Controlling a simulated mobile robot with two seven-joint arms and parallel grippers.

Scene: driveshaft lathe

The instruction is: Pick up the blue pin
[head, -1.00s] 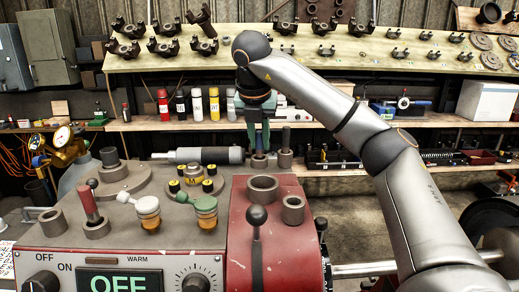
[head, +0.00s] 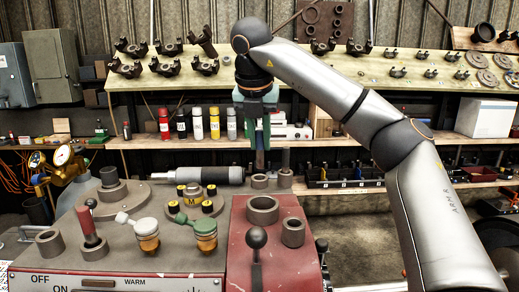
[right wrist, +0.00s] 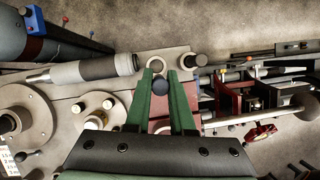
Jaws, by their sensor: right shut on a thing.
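My right gripper (head: 258,150) points down over the red part of the machine at the centre of the head view. Its green fingers are shut on the blue pin (head: 260,161), which hangs upright below them. In the right wrist view the dark blue end of the pin (right wrist: 160,86) sits between the two fingers (right wrist: 161,100). The pin's lower end is just above or at the rim of a small grey collar (head: 259,181); I cannot tell if it is fully clear. My left gripper is not in view.
A grey post (head: 285,168) stands close to the right of the pin. A grey cylindrical tool (head: 208,175) lies to the left. Wider collars (head: 262,209) and a black-knobbed lever (head: 256,240) are in front. Shelves with bottles (head: 197,124) and metal parts stand behind.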

